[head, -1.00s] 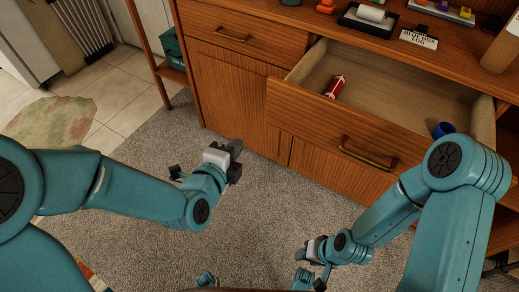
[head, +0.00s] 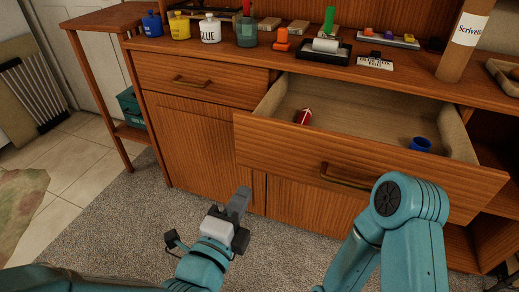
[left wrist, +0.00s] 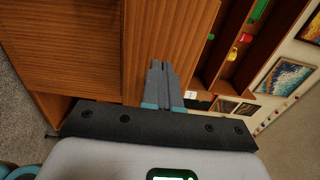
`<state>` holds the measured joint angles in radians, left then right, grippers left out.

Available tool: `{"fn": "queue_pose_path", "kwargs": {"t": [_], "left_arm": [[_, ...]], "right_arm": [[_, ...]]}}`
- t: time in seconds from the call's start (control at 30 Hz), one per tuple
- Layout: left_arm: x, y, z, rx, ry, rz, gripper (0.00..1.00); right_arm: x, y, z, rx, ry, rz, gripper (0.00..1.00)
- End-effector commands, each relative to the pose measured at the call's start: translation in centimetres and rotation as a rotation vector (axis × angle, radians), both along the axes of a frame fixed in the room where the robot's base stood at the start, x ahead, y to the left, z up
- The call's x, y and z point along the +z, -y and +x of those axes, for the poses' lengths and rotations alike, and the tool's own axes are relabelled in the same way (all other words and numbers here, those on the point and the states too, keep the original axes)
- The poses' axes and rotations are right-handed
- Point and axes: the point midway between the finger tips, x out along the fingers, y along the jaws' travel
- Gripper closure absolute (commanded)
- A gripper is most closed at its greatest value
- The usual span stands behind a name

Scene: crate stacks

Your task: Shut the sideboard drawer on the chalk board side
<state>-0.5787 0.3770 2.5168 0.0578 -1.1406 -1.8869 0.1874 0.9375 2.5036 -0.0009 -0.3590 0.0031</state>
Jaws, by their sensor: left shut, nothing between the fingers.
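The sideboard (head: 205,140) is brown wood. Its right-hand drawer (head: 330,160) stands pulled out, with a brass bar handle (head: 345,177) on its front. A red can-like thing (head: 304,116) and a blue ring-like thing (head: 420,144) lie inside it. The left-hand drawer (head: 200,80) is shut. My left gripper (head: 243,193) is shut and empty, in front of and below the open drawer's left end. In the left wrist view its fingers (left wrist: 160,82) are together against a background of wood panels. My right forearm shows before the drawer; its gripper is out of view. I see no chalk board.
The sideboard top holds glue and paint jars (head: 209,28), a black tray (head: 323,52) and a small sign (head: 375,61). A side table (head: 108,18) stands at the left. Grey carpet (head: 130,225) lies clear at the lower left.

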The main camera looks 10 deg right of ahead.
Motion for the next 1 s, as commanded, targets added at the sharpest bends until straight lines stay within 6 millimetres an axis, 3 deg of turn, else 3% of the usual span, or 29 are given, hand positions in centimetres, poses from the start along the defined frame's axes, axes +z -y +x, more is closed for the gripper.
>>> {"fn": "queue_pose_path", "kwargs": {"t": [0.3,0.5,1.0], "left_arm": [[-0.2,3.4,6.1,0.004,0.003,-0.002,1.00],[-0.2,5.0,8.7,0.003,0.002,-0.002,1.00],[0.0,5.6,9.7,0.002,0.001,-0.002,1.00]], "right_arm": [[-1.2,0.2,0.2,-0.008,0.003,-0.002,0.57],[-1.6,0.3,0.3,-0.012,0.006,-0.002,0.57],[-1.7,0.3,0.4,-0.013,0.008,-0.003,0.57]]}}
